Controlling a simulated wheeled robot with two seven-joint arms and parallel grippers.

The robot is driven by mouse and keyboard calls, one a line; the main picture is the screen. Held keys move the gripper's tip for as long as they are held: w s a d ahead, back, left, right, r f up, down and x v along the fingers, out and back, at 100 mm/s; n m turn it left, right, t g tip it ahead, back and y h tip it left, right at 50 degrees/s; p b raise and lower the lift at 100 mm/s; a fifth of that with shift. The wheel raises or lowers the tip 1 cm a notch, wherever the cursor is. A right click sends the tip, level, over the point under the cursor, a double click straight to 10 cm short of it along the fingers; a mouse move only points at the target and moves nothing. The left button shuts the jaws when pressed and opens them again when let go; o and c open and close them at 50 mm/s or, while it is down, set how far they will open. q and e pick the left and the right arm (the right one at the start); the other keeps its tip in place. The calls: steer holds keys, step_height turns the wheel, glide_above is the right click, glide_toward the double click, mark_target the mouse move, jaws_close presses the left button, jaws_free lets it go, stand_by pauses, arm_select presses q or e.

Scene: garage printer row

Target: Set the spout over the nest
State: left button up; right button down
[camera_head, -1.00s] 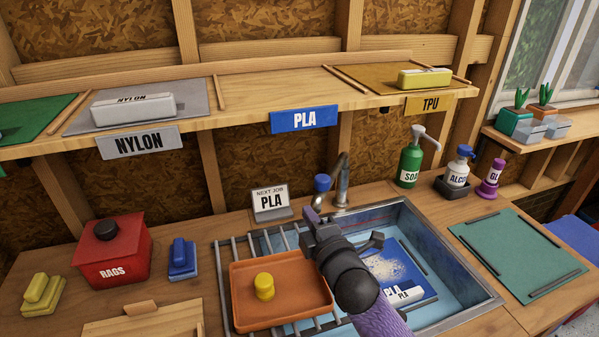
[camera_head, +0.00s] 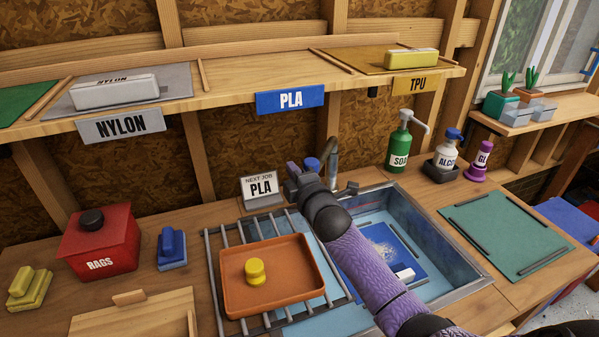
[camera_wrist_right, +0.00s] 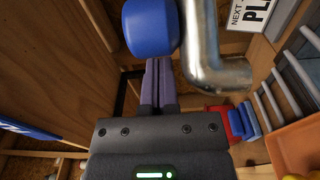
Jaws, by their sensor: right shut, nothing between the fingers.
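The silver spout (camera_head: 332,160) rises at the back edge of the sink, with a blue knob (camera_head: 312,164) at its left. In the right wrist view the bent spout (camera_wrist_right: 203,50) and blue knob (camera_wrist_right: 150,27) are close ahead of my fingers. My right gripper (camera_head: 293,169) is shut and empty, beside the knob; I cannot tell whether it touches. A blue plate (camera_head: 405,258) with a pale, speckled patch lies in the sink; whether it sits in a nest is unclear, as my arm hides part of the basin. My left gripper is out of view.
An orange tray (camera_head: 234,288) with a yellow knob-like piece (camera_head: 255,271) rests on a rack (camera_head: 213,262) over the sink's left side. A PLA sign (camera_head: 261,189) stands behind it. Soap (camera_head: 399,150) and alcohol bottles (camera_head: 445,155) stand right of the spout. The shelf (camera_head: 235,85) overhangs behind.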

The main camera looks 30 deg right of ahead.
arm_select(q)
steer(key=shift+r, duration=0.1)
arm_select(e)
steer(key=shift+s+d, duration=0.3)
steer(key=shift+d, duration=0.25)
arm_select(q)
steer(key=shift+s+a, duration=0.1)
